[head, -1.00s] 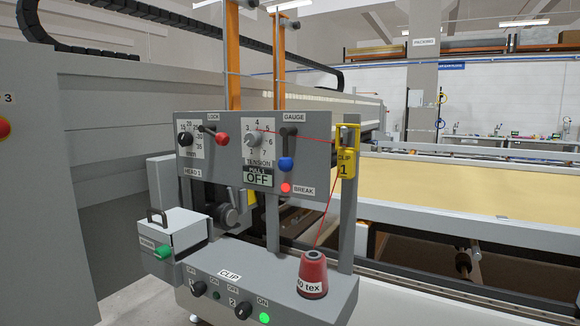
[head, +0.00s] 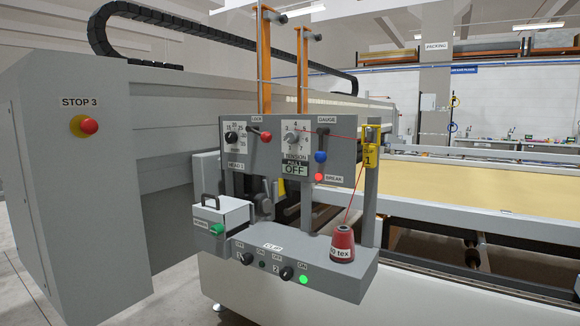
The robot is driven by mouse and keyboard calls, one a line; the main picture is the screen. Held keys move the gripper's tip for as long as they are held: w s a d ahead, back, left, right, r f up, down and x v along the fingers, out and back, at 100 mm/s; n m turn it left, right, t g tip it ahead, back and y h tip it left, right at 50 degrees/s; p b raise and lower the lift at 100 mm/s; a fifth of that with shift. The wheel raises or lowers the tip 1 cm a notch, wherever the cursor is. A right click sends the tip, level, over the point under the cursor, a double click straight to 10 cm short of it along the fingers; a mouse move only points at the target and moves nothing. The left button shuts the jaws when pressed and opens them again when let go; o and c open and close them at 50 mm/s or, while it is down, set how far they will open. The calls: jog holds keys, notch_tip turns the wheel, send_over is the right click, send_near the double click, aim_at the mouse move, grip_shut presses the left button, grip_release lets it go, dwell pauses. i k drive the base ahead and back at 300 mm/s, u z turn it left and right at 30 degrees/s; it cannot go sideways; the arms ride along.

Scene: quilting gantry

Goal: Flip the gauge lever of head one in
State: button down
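The grey HEAD 1 panel (head: 262,170) stands in the middle of the head view. Its gauge lever (head: 322,144) is at the upper right under the GAUGE label, a dark arm with a blue knob (head: 320,157) hanging down. A red lamp (head: 319,177) marked BREAK is lit below it. The lock lever with a red knob (head: 266,137) and the tension dial (head: 291,138) are to its left. The display (head: 294,169) reads PULL OFF. My gripper is not in view.
A lower box (head: 330,275) carries clip switches, a lit green lamp (head: 303,280) and a red thread cone (head: 342,243). A yellow clip (head: 370,158) guides red thread. A STOP 3 button (head: 88,125) is on the cabinet at left. Floor shows at lower left.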

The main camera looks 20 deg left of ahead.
aim_at(320, 157)
jog(key=k, duration=0.55)
jog(key=u, duration=0.9)
jog(key=i, duration=0.5)
jog(key=z, duration=0.05)
